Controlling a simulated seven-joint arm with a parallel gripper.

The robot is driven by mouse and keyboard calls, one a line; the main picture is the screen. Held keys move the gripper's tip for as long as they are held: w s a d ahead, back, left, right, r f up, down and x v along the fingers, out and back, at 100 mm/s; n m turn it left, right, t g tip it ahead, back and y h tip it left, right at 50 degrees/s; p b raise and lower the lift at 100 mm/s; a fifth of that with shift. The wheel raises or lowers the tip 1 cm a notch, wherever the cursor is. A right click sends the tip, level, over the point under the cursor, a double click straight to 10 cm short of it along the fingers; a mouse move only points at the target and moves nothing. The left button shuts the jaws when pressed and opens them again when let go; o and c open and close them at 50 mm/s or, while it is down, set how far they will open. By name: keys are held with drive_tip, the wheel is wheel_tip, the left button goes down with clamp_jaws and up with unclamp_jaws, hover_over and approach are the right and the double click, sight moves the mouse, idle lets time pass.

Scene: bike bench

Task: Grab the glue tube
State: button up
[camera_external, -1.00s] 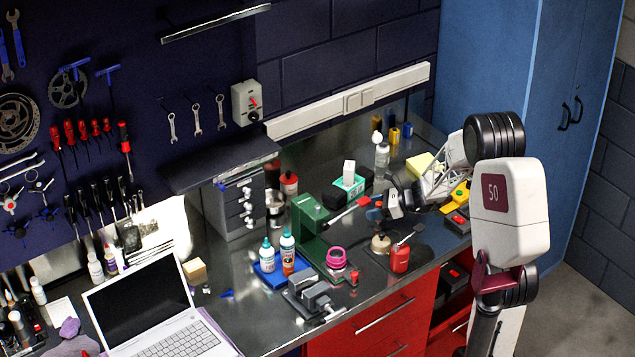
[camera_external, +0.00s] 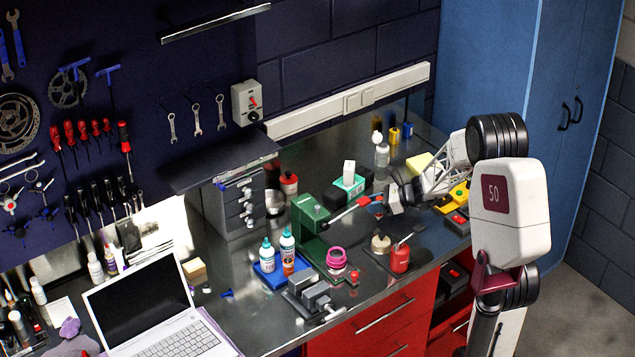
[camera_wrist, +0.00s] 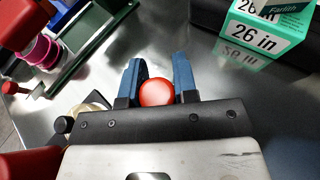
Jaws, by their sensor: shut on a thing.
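My gripper (camera_external: 378,201) is over the right part of the bench, near the end of the green press's red lever. In the wrist view its two blue fingers (camera_wrist: 158,72) are shut on a round red thing, which I take to be the end of the glue tube (camera_wrist: 156,93). The rest of the held thing is hidden behind the red end. In the outside view it is too small to tell apart from the fingers. The bench top shows bare beyond the fingertips.
The green press (camera_external: 309,222) with its red lever (camera_external: 350,209) stands just left of my gripper. A teal box (camera_external: 349,187) is behind. A red can (camera_external: 400,258) and a domed can (camera_external: 381,243) stand in front, below my gripper. A pink ring (camera_external: 337,257) is at front left.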

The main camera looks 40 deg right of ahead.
wheel_tip(320, 180, up, 8)
idle(0.5)
idle(1.1)
